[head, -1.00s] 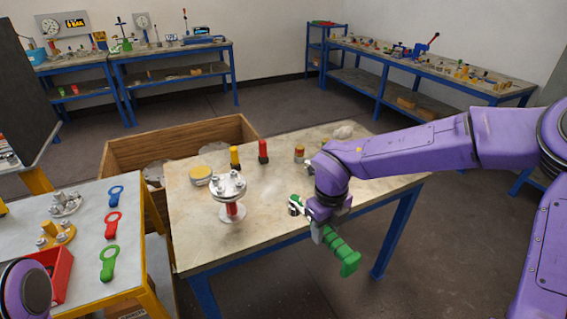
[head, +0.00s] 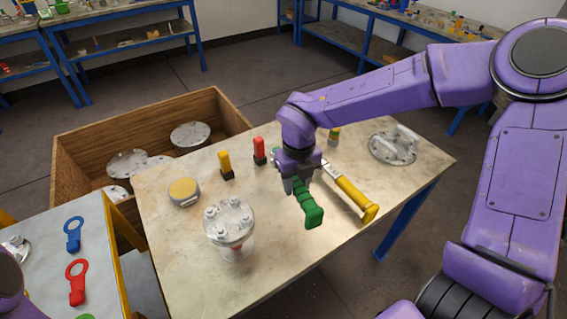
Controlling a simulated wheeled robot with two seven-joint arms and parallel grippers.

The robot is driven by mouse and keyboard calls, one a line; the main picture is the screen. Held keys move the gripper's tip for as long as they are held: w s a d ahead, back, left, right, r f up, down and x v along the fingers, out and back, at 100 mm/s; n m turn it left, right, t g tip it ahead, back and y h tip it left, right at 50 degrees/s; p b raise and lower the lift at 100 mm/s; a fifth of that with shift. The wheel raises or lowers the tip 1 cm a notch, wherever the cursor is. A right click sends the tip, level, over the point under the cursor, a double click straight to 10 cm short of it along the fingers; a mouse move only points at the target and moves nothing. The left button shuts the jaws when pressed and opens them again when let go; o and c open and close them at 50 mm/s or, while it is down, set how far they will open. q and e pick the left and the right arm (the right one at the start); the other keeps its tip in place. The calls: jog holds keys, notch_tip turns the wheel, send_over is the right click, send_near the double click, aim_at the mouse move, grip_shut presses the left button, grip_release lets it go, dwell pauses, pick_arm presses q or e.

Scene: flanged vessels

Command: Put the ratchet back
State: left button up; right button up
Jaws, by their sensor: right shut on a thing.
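My right gripper (head: 296,183) is shut on the green-handled ratchet (head: 312,213) over the middle of the table (head: 184,259). The green handle points down and toward the front right. The ratchet's head is mostly hidden by the gripper, and I cannot tell if the tool touches the table. A wrench with a yellow handle (head: 357,199) and a silver shaft lies just to the right of the gripper. My left gripper is out of view; only a purple bit of my arm shows at the lower left.
A flanged vessel (head: 229,222) stands at the table's front left. A yellow-topped tin (head: 184,192), a yellow piece (head: 225,165) and a red piece (head: 259,151) stand behind it. A flange (head: 393,147) lies at the right. A wooden crate (head: 78,143) holds several flanges.

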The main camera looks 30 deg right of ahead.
aim_at(303, 189)
jog(key=shift+w, duration=0.15)
jog(key=s+f+b, duration=0.2)
jog(key=b, duration=0.1)
jog(key=shift+s, duration=0.35)
jog(key=f+b, duration=0.1)
jog(key=w+f+b, duration=0.1)
jog(key=f, duration=0.2)
jog(key=shift+w+f+b, duration=0.1)
jog(key=shift+w+b, duration=0.3)
jog(key=shift+f, duration=0.4)
jog(key=shift+s+f+b, duration=0.15)
jog(key=shift+s+b, duration=0.2)
jog(key=shift+b, duration=0.05)
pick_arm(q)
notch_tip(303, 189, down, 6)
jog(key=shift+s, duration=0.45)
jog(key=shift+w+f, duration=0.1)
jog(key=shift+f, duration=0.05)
pick_arm(e)
jog(key=shift+w+f, duration=0.1)
jog(key=shift+w, duration=0.05)
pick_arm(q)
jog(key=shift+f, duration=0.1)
pick_arm(e)
jog(key=shift+f, duration=0.1)
